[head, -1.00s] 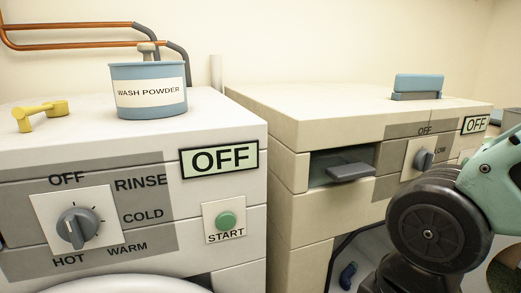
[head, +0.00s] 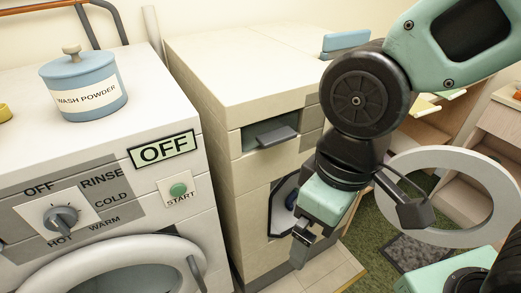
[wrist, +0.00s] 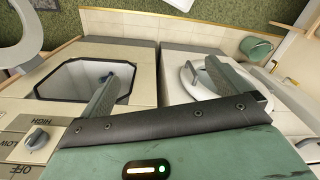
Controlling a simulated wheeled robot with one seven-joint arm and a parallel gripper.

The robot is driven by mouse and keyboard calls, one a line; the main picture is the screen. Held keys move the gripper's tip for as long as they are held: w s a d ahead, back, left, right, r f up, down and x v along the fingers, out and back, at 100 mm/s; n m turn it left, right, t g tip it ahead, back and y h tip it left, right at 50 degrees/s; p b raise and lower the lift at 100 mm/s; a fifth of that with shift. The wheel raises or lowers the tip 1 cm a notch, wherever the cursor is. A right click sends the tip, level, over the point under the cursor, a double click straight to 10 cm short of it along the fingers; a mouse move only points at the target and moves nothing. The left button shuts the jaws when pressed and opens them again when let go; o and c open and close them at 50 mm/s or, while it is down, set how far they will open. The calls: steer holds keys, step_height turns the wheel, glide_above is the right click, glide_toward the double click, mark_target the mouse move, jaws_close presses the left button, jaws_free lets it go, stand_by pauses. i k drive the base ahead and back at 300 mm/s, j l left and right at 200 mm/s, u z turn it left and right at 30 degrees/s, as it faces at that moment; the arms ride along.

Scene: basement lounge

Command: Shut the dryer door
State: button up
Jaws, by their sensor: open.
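The cream dryer (head: 225,75) stands in the middle of the head view. Its dark opening (head: 285,205) is uncovered in the front. The dryer door, a pale ring (head: 402,168), stands swung open to the right, behind my arm. Part of the door ring also shows at the left edge of the wrist view (wrist: 38,30). My gripper (head: 302,248) is open and empty, pointing down in front of the dryer. In the wrist view my spread fingers (wrist: 163,78) lie before the machine fronts, with the dryer opening (wrist: 62,88) at the left and a dark blue item inside it.
The white washer (head: 150,110) stands left of the dryer, its round door (head: 50,258) closed. A wash powder tub (head: 85,85) is on top. A wooden shelf unit (head: 495,135) stands at the right. Green carpet and a grey mat (head: 410,250) lie below the door.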

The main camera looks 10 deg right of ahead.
mark_target(506, 193)
steer(key=l+u, duration=0.1)
steer(key=l, duration=0.25)
steer(key=k+l+z, duration=0.1)
steer(key=l+z, duration=0.3)
steer(key=l, duration=0.3)
steer(key=l+z, duration=0.35)
steer(key=l, duration=0.35)
